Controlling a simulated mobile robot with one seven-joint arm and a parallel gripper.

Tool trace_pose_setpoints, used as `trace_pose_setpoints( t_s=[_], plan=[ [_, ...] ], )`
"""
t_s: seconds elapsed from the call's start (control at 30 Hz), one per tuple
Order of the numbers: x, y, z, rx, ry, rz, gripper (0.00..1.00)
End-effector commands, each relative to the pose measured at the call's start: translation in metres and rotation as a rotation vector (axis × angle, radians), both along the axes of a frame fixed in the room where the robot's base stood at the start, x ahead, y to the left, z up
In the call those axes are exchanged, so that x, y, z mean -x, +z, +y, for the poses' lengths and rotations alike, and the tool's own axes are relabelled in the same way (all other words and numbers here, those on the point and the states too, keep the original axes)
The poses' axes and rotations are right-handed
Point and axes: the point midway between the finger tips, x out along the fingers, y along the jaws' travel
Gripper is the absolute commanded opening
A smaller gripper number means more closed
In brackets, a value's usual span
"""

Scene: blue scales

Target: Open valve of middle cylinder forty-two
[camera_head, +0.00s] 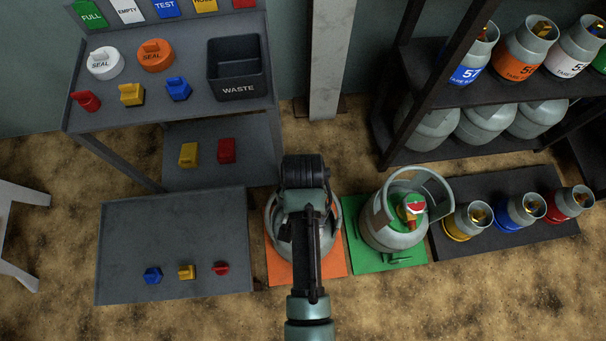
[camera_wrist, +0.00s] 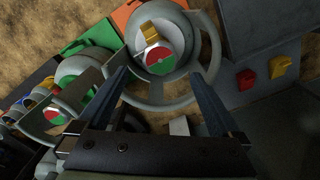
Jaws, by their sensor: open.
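A grey gas cylinder (camera_head: 272,222) stands on an orange mat (camera_head: 332,262), mostly hidden under my arm in the head view. In the wrist view this cylinder (camera_wrist: 185,75) shows its ring collar, a yellow valve knob (camera_wrist: 149,31) and a red-and-green round dial (camera_wrist: 160,58). My gripper (camera_wrist: 158,72) is open and empty, its fingers apart on either side of the dial in that view. A second grey cylinder (camera_head: 375,225), with a red-and-green dial (camera_head: 414,204), stands upright on a green mat (camera_head: 358,262) to the right. I cannot read forty-two on any cylinder.
Small cylinders with yellow, blue and red bases stand on a black mat (camera_head: 490,240) at right. A rack (camera_head: 480,92) holds more cylinders. At left are a grey table with a waste bin (camera_head: 238,85), and a low tray (camera_head: 170,225) with blue, yellow and red knobs.

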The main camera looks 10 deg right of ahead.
Motion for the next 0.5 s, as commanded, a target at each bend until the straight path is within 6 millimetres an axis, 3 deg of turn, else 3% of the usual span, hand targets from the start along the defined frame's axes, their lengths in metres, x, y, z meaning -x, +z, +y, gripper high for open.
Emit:
trace_pose_setpoints(
  t_s=[0.03, 0.2, 0.5],
  plan=[
    [0.0, -0.018, 0.0, 0.0, 0.0, 0.001, 1.0],
    [0.0, -0.048, 0.0, 0.0, 0.0, 0.0, 1.0],
    [-0.001, -0.07, 0.0, 0.001, 0.001, -0.003, 1.0]
  ],
)
